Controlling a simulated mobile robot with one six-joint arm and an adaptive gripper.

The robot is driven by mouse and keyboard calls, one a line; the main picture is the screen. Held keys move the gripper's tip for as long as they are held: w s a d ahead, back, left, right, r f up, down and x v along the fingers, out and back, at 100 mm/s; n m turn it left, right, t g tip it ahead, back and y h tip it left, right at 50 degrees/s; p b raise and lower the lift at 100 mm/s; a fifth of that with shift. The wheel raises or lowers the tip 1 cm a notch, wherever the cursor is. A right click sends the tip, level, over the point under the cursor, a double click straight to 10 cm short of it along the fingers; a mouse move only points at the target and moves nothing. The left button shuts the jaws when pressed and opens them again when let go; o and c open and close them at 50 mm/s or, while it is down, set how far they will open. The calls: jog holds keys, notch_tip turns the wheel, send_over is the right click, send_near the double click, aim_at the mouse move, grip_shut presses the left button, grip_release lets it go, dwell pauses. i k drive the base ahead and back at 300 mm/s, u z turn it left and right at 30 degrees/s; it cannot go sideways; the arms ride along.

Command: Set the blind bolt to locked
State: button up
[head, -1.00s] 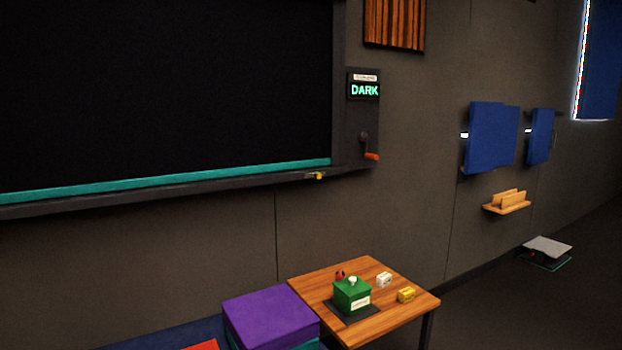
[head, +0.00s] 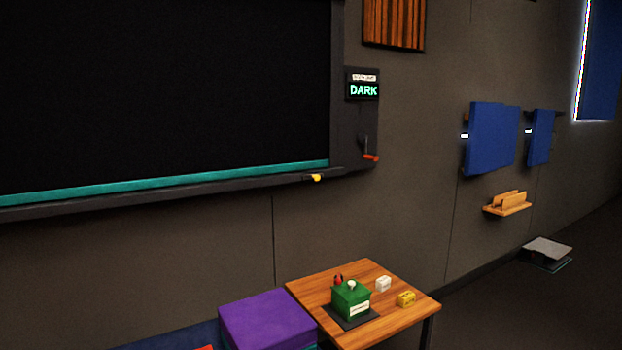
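A large black blind (head: 170,90) with a teal bottom bar (head: 170,181) fills the left of the head view. The bar is down close to the dark sill (head: 150,195). A small yellow piece (head: 316,178), which looks like the blind bolt, sits on the sill near its right end. It is too small for me to read its position clearly. A side panel carries a display (head: 363,91) reading "DARK" and a crank with an orange handle (head: 371,157). My gripper is not in view.
Below the sill stand a purple block (head: 268,322) and a wooden table (head: 385,325) with a green box (head: 350,300), a white block (head: 383,283) and a yellow block (head: 406,299). Blue panels (head: 492,138) and a small shelf (head: 507,205) are on the right wall. The floor at right is largely clear.

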aim_at(316, 177)
jog(key=i, duration=0.9)
jog(key=z, duration=0.05)
